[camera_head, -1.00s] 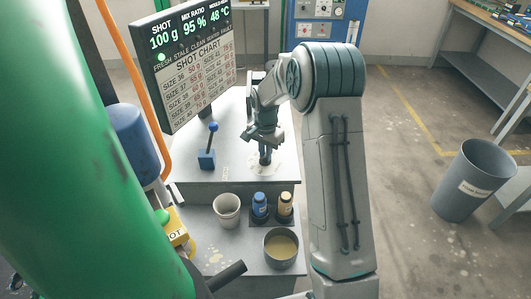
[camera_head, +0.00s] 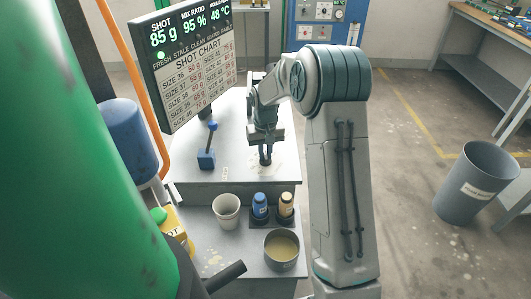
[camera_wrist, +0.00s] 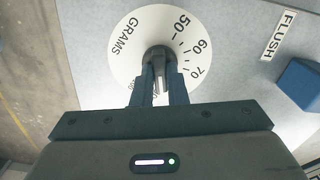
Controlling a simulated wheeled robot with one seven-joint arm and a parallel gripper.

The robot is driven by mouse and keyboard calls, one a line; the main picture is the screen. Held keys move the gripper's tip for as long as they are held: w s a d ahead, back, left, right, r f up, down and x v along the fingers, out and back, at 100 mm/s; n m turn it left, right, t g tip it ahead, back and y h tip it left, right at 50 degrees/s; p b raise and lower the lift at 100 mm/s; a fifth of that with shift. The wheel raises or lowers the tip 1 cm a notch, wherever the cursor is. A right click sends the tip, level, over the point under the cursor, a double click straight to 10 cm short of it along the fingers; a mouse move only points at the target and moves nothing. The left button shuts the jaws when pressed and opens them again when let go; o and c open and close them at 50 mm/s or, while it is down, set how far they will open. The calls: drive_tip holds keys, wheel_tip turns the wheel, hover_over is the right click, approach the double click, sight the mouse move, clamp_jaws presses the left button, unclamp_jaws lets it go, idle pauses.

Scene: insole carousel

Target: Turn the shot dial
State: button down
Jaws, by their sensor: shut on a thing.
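The shot dial has a round white scale plate (camera_wrist: 130,55) marked GRAMS, with 50, 60 and 70 readable in the wrist view. Its knob (camera_wrist: 159,54) stands at the plate's middle. My gripper (camera_wrist: 158,85) is shut on the knob, and its fingers hide part of the scale. In the head view my gripper (camera_head: 266,158) points down onto the dial plate (camera_head: 264,169) on the grey cabinet top. The display (camera_head: 184,62) reads SHOT 85 g, MIX RATIO 95 %, 48 °C, above a shot chart by size.
A blue-knobbed lever (camera_head: 208,148) stands left of the dial, near the FLUSH label (camera_wrist: 279,36). A lower shelf holds a white cup (camera_head: 227,212), a blue bottle (camera_head: 260,206), a tan bottle (camera_head: 286,206) and a metal pot (camera_head: 282,266). A grey bin (camera_head: 473,185) stands right.

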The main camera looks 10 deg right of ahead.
sight(265, 155)
drive_tip(key=shift+n, duration=0.6)
drive_tip(key=shift+r, duration=0.1)
drive_tip(key=c, duration=1.4)
unclamp_jaws()
drive_tip(key=shift+c, duration=0.2)
wheel_tip(265, 155, up, 14)
drive_tip(key=shift+b, duration=0.35)
